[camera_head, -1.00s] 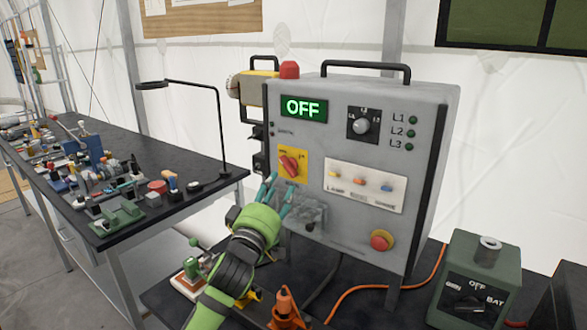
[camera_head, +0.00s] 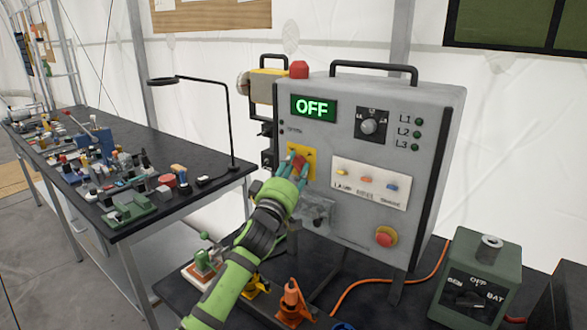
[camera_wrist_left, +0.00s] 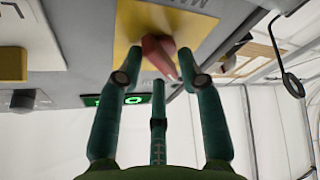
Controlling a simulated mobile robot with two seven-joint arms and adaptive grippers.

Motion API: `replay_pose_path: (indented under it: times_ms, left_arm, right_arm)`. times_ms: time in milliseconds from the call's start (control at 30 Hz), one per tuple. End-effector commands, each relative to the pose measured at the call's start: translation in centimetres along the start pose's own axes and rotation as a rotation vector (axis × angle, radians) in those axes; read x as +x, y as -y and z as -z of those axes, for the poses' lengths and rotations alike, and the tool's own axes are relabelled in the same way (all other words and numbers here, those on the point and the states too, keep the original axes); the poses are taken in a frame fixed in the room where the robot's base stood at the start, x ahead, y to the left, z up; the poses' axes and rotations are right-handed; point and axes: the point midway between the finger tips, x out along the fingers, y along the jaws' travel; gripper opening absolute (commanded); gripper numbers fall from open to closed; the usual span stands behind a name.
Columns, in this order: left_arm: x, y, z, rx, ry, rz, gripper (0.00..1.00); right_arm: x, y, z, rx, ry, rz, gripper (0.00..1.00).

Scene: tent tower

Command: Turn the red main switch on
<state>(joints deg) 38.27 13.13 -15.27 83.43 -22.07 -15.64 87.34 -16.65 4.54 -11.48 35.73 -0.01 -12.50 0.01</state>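The red main switch (camera_head: 299,164) is a rotary handle on a yellow plate (camera_head: 311,160) on the front of the grey control box (camera_head: 345,222). The green display (camera_head: 314,107) above it reads OFF. My left gripper (camera_head: 296,169) is at the switch, its teal fingers partly covering it. In the left wrist view the red handle (camera_wrist_left: 158,56) sits slanted between the open fingers of the gripper (camera_wrist_left: 162,80), with visible gaps on both sides. Contact cannot be told. My right gripper is not in view.
The box also carries a selector knob (camera_head: 369,126), a toggle panel (camera_head: 370,183) and a red stop button (camera_head: 386,236). A green battery box (camera_head: 475,285) stands to the right. Small clamps (camera_head: 295,303) stand in front. A cluttered bench (camera_head: 215,185) with a lamp is at left.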

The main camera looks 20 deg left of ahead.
Motion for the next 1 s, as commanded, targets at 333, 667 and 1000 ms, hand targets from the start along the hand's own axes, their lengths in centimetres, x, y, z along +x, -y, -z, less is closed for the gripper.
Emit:
replay_pose_path:
  times_ms: [333, 667, 1000]
  left_arm:
    - [0.0, 0.0, 0.0, 0.003, 0.000, -0.001, 0.00]
    - [-0.1, 0.3, -0.1, 0.111, -0.001, -0.045, 0.00]
    - [-0.1, 0.5, -0.1, 0.385, 0.000, -0.157, 0.00]
  right_arm:
    - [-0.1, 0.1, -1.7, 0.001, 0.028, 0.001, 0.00]
    - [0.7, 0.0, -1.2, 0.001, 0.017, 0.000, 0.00]
    - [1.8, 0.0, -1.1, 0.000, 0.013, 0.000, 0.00]
